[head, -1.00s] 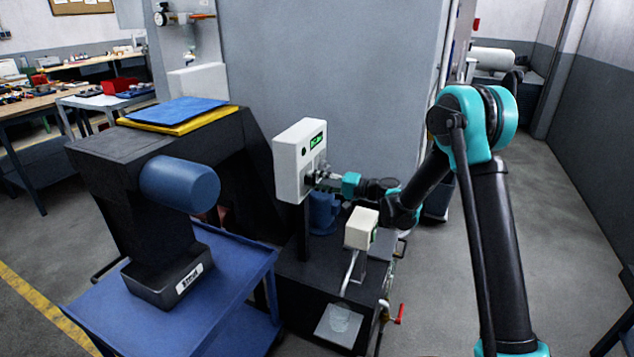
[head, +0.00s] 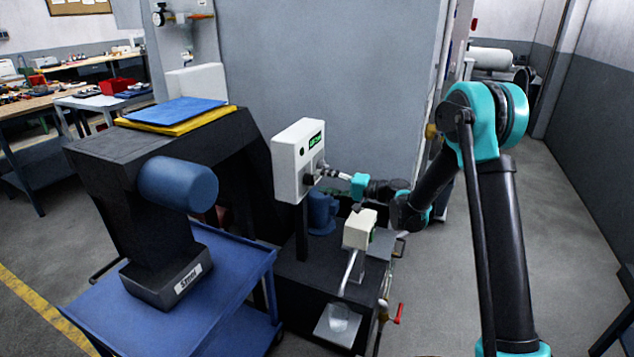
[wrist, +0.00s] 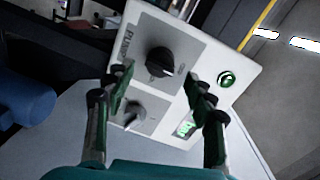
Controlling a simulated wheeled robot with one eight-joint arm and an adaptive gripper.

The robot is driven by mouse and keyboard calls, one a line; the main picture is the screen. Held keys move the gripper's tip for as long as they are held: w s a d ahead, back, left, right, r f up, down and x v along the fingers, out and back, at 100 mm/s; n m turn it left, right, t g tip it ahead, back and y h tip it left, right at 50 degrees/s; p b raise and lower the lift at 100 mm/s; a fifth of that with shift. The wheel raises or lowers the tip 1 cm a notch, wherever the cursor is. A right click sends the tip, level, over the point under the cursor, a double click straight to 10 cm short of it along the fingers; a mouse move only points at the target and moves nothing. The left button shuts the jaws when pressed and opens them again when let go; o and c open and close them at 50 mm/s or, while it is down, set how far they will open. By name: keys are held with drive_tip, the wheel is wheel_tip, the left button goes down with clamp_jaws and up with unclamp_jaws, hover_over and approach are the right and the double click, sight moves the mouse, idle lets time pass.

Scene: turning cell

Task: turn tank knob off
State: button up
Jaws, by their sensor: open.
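A white control box (head: 289,168) stands on a dark post, its panel facing right toward my gripper (head: 324,170). I cannot read which one is labelled tank. My gripper (wrist: 159,80) is open, with one finger on each side of the picture's middle. The black knob appears between and beyond the fingertips; the left finger is close to the grey knob. I see no clear contact with either knob.
A green button (wrist: 226,79) and a lit green display (wrist: 186,125) are on the panel. Below the box are a small white box (head: 360,229) and a blue motor-like part (head: 322,212). A blue cart (head: 235,275) stands at left. Floor at right is clear.

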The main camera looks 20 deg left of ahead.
drive_tip(key=d, duration=0.8)
drive_tip(key=shift+s+d+r, duration=0.25)
drive_tip(key=shift+s+r, duration=0.05)
drive_tip(key=shift+s, duration=0.05)
